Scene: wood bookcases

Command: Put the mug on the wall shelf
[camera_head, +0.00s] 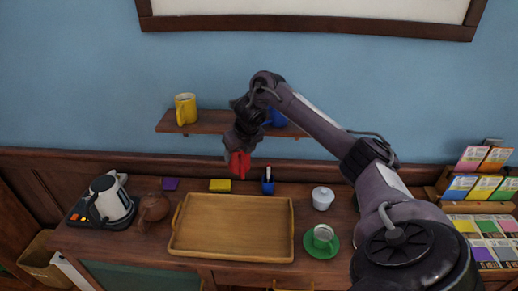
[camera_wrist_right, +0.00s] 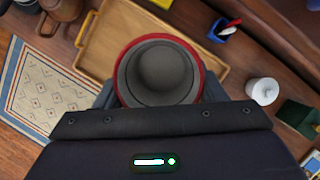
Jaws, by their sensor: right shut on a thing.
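The red mug (camera_head: 238,166) is held in my right gripper (camera_head: 240,150), in front of and below the wall shelf, above the back of the cabinet top. In the right wrist view the mug (camera_wrist_right: 160,75) shows a red rim and a grey inside, between the gripper's two sides. The wooden wall shelf (camera_head: 212,120) is fixed to the blue wall. A yellow mug (camera_head: 186,108) stands on its left end. A blue mug (camera_head: 276,118) is on its right part, partly hidden by my right arm. My left gripper is not in view.
A wooden tray (camera_head: 232,228) lies on the cabinet top. The shelf's middle looks clear.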

